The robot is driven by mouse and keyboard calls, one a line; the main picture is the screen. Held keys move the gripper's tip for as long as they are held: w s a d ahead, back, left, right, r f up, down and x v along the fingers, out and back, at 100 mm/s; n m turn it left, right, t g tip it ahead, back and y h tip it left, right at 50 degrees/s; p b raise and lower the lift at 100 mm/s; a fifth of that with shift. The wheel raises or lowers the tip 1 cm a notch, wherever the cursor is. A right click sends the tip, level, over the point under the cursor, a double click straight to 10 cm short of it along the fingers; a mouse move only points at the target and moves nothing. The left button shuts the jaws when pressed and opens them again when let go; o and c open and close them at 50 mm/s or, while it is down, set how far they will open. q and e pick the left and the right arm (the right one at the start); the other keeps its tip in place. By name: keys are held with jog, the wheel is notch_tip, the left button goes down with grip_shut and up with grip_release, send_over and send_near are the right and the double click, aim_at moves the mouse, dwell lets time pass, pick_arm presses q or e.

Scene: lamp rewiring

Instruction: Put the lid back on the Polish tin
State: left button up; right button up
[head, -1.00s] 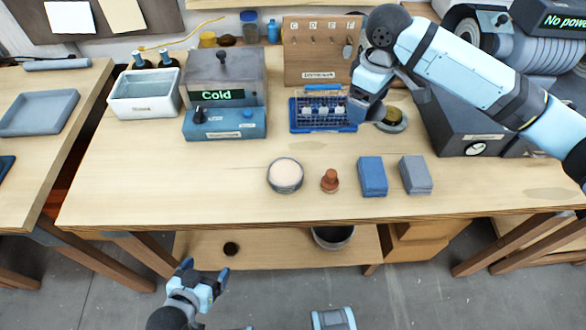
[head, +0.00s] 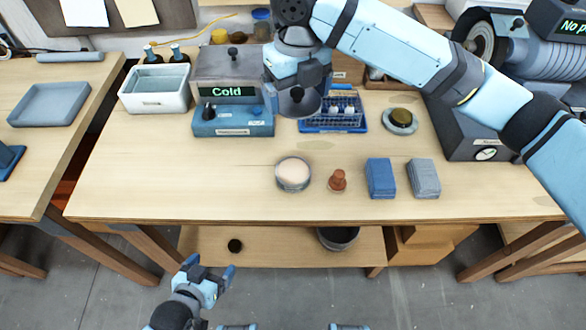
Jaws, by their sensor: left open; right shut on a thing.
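The open Polish tin (head: 293,182), a round grey tin with pale cream contents, stands upright on the workbench, front middle. My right gripper (head: 297,85) is above the back of the bench and shut on a dark grey round piece with a black knob (head: 306,108), which looks like the lid. Its fingertips are mostly hidden by the wrist. The piece is apart from the tin, above and behind it in the picture. My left gripper (head: 211,268) is open and empty, low in front of the bench.
A reddish-brown knobbed piece (head: 338,181), blue block (head: 381,178) and grey block (head: 424,178) stand right of the tin. Behind are the "Cold" device (head: 233,122), a white bin (head: 155,102), a blue rack (head: 333,125) and a dish with a brassy piece (head: 400,121). The bench's front left is clear.

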aim_at(294, 171)
jog(key=shift+s+a+r+n, duration=0.15)
jog(key=shift+a+n, duration=0.15)
jog(key=shift+n, duration=0.2)
jog(key=shift+f, duration=0.2)
jog(key=shift+n, duration=0.3)
notch_tip(294, 171, down, 20)
jog(key=shift+r+p, duration=0.25)
jog(key=shift+p, duration=0.1)
jog(key=shift+f, duration=0.45)
jog(key=o, duration=0.6)
jog(key=shift+s+f, duration=0.1)
jog(key=shift+c, duration=0.2)
notch_tip(294, 171, up, 13)
jog(key=shift+b, duration=0.35)
